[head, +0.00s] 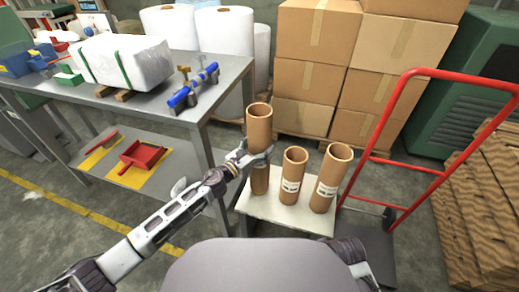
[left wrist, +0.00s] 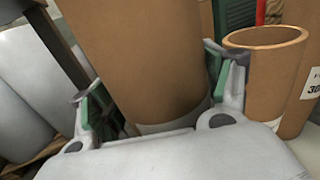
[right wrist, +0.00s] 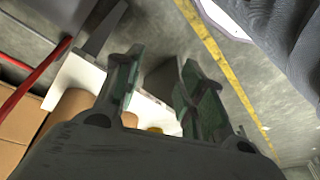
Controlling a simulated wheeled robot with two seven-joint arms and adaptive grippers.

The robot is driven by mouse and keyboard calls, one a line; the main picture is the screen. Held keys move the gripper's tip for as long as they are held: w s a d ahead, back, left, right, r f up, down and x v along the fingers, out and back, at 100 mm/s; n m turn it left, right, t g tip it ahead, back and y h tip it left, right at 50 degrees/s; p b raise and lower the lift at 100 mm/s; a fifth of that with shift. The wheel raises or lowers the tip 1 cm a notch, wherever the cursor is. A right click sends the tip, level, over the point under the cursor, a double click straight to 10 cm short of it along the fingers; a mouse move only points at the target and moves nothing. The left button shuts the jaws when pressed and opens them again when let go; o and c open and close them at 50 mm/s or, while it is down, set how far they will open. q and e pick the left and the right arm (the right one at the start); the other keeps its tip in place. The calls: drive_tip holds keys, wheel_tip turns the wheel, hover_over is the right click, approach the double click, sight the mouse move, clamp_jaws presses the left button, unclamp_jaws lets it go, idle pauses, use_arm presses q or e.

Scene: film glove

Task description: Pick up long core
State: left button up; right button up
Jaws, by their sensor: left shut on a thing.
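The long core (head: 259,128) is a tall brown cardboard tube, the leftmost and tallest-standing of three in the head view. My left gripper (head: 257,158) is shut on it around its middle, and the tube is upright. In the left wrist view the core (left wrist: 140,55) fills the space between the green-padded fingers (left wrist: 160,105). Two other cores, a short one (head: 292,180) and a wider one (head: 330,180), stand to its right with white labels. My right gripper (right wrist: 155,90) is open and empty in its wrist view.
The cores are at a small white-topped stand (head: 285,216). A metal workbench (head: 225,85) is to the left, with a blue tool (head: 193,88) on it. A red hand truck (head: 400,140) and stacked boxes (head: 320,50) are behind and right.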

use_arm(q)
wheel_tip(320, 180, up, 5)
drive_tip(key=p, duration=0.2)
drive_tip(key=shift+r+p, duration=0.15)
drive_tip(key=shift+p, duration=0.15)
drive_tip(key=shift+r, duration=0.25)
use_arm(e)
drive_tip(key=shift+g, duration=0.4)
drive_tip(key=f, duration=0.2)
drive_tip(key=d+f, duration=0.1)
drive_tip(key=f, duration=0.1)
drive_tip(key=shift+s, duration=0.35)
drive_tip(key=shift+f, duration=0.1)
